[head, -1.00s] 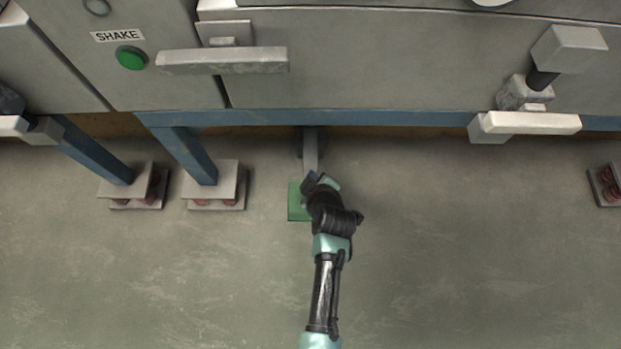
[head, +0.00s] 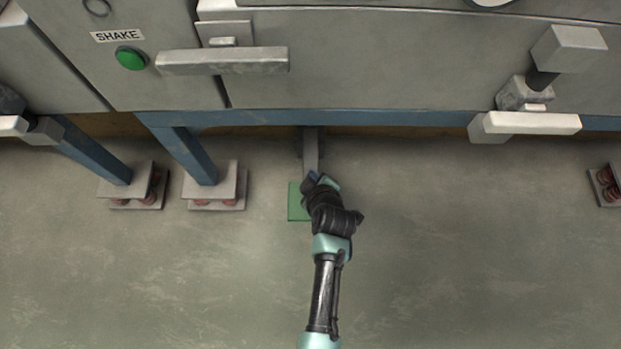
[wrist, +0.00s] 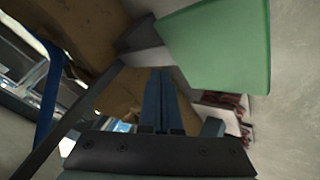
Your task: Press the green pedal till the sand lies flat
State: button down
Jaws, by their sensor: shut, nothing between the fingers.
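The green pedal (head: 297,203) is a flat square plate at the end of a grey bar (head: 310,150) that comes out from under the machine, low over the floor. My gripper (head: 311,178) is over the pedal's right side in the head view and hides part of it. In the wrist view the pedal (wrist: 215,45) fills the upper right, and the two shut, empty fingers (wrist: 160,75) end beside its edge. I cannot tell whether they touch it or how far down it is. The sand is not in view.
The grey machine (head: 400,60) stands on a blue frame (head: 330,117) with spring feet (head: 215,185) to the left. A green button (head: 130,58) sits under a SHAKE label. A white handle bar (head: 222,60) juts from the front.

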jog(key=shift+f, duration=0.15)
jog(key=shift+f+b, duration=0.25)
jog(key=shift+b, duration=0.1)
jog(key=shift+s+f+b, duration=0.15)
jog(key=shift+f+b, duration=0.6)
jog(key=shift+f, duration=0.2)
jog(key=shift+s+f+b, duration=0.1)
jog(key=shift+f+b, duration=0.65)
jog(key=shift+f, duration=0.2)
dwell(1.5)
jog(key=shift+s+f+b, duration=0.2)
jog(key=shift+f+b, duration=0.5)
jog(key=shift+f, duration=0.3)
dwell(0.4)
jog(key=shift+r, duration=0.1)
jog(key=shift+r+p, duration=2.4)
jog(key=shift+r, duration=0.15)
jog(key=shift+w+r, duration=0.2)
jog(key=shift+r, duration=0.25)
jog(key=shift+p, duration=0.3)
jog(key=r+p, duration=0.4)
jog(key=r, duration=0.1)
jog(key=shift+w+r, duration=0.1)
jog(key=shift+w, duration=0.15)
